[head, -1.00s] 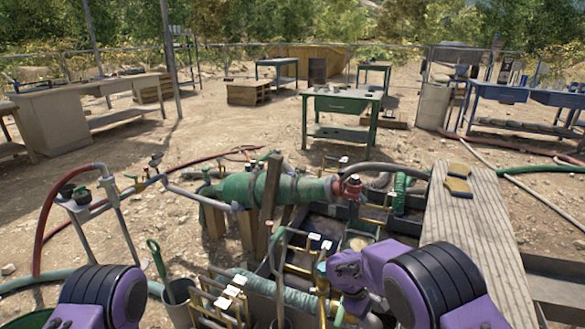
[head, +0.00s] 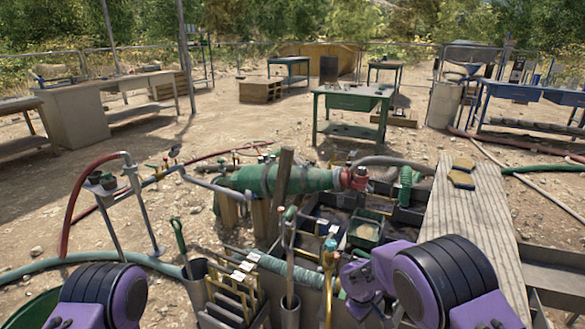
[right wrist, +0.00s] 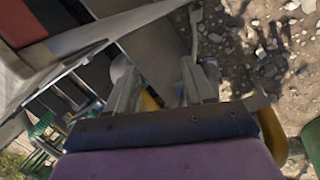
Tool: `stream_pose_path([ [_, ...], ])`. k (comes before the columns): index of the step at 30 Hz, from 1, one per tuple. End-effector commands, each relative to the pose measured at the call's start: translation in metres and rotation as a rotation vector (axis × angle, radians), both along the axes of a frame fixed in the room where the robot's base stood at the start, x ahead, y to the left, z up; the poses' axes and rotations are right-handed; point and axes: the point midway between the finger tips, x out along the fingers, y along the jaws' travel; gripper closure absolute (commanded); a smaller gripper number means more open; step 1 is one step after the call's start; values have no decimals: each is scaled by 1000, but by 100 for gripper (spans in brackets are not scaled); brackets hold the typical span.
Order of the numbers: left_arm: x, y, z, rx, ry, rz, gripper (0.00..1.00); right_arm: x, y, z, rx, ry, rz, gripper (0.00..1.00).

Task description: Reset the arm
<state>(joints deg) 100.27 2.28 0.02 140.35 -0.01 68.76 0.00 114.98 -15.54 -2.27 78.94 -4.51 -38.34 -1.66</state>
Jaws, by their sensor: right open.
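My right arm (head: 435,285), purple with a black ringed joint, reaches in from the lower right of the head view, over the near edge of the mud tank (head: 405,215). Its purple wrist (head: 362,278) is beside an upright brass pipe with a turquoise top (head: 329,262). In the right wrist view, the fingers of my right gripper (right wrist: 160,85) are apart with nothing held between them. In the head view those fingers are mostly hidden. Only the upper part of my left arm (head: 105,298) shows at the lower left; its gripper is out of the picture.
A green cylinder with a red end (head: 280,180) lies across the tank's far side. Tool handles (head: 180,240) stand in holders beside a brass rack (head: 232,285). A plank walkway (head: 465,225) with yellow-topped pads is at right. Bare ground lies beyond, towards a green table (head: 352,98).

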Motion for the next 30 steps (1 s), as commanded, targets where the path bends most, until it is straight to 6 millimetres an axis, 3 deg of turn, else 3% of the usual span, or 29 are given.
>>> stream_pose_path([
  [7, 0, 0, 4, 1, 0, 0, 57, -17, 12, -32, 193, -171, -169, 47],
  [11, 0, 0, 14, 1, 0, 0, 57, -49, 5, -50, 315, -289, -352, 47],
  [14, 0, 0, 26, 1, 0, 0, 57, -96, -14, -56, 392, -405, -562, 47],
  [16, 0, 0, 38, 1, 0, 0, 57, -142, -35, -53, 411, -485, -726, 47],
  [21, 0, 0, 64, 1, 0, 0, 57, -271, -82, -19, 327, -592, -1040, 47],
  [24, 0, 0, 74, 1, 0, 0, 57, -325, -90, -5, 261, -542, -1111, 47],
  [27, 0, 0, 82, 1, 0, 0, 57, -355, -95, 2, 227, -481, -1143, 47],
  [30, 0, 0, 85, 1, 0, 0, 57, -362, -95, 1, 218, -468, -1154, 47],
])
